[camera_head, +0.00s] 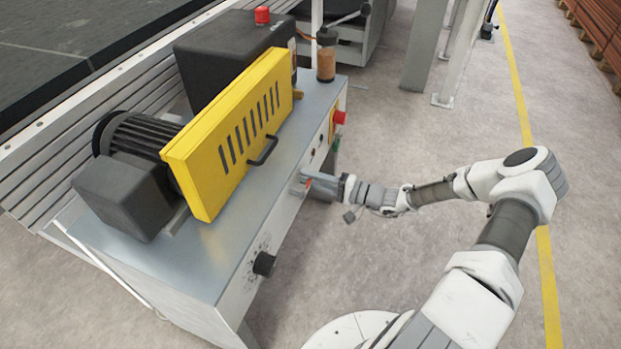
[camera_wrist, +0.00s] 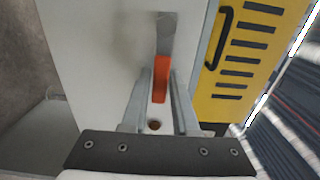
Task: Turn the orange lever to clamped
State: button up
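The orange lever (camera_wrist: 160,80) shows in the wrist view on a grey metal piece (camera_wrist: 165,35) against the machine's pale panel. My gripper (camera_wrist: 160,75) has one finger on each side of the lever's lower part. The lever lies in the narrow space between the fingers; I cannot tell whether both fingers press on it. In the head view, my gripper (camera_head: 308,182) is at the machine's front side, and only a small bit of orange shows there. The lever's far side and pivot are not clear.
The yellow slotted guard (camera_head: 230,130) with a black handle (camera_head: 264,150) stands on the machine top (camera_head: 200,255). A black knob (camera_head: 264,263) and a red button (camera_head: 340,117) stick out from the front panel. The floor (camera_head: 400,255) around my arm is clear.

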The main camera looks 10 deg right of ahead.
grip_shut()
dwell(1.1)
